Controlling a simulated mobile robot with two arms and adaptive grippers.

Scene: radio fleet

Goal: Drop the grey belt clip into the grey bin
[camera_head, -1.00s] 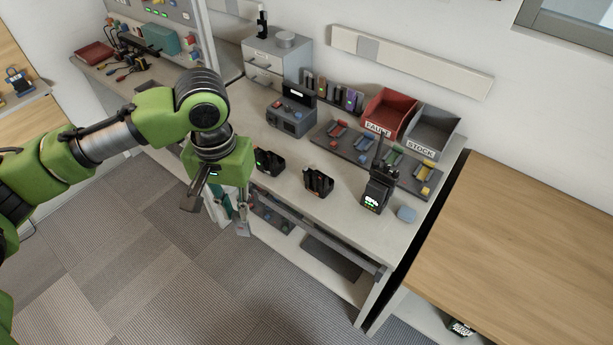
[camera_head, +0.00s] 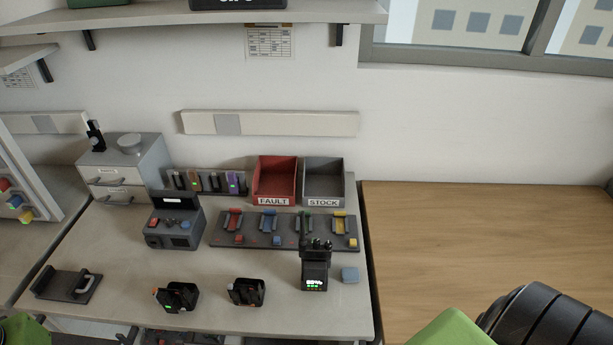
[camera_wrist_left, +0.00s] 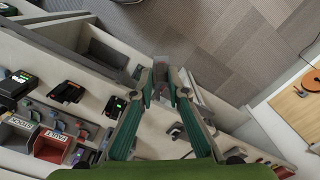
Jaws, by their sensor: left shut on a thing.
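My left gripper (camera_wrist_left: 160,82) shows in the left wrist view with its teal fingers closed together at the tips. It is shut on a small grey piece, which looks like the belt clip; the fingertips hide much of it. The head view shows only a green bit of my arm at the bottom left, not the gripper. The grey bin (camera_head: 324,182), labelled STOCK, stands at the back of the bench and looks empty. It also shows at the left of the wrist view (camera_wrist_left: 17,133), well away from my left gripper. My right gripper is not in view.
A red FAULT bin (camera_head: 275,182) stands left of the grey bin. In front lies a dark tray (camera_head: 262,241) with coloured parts.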

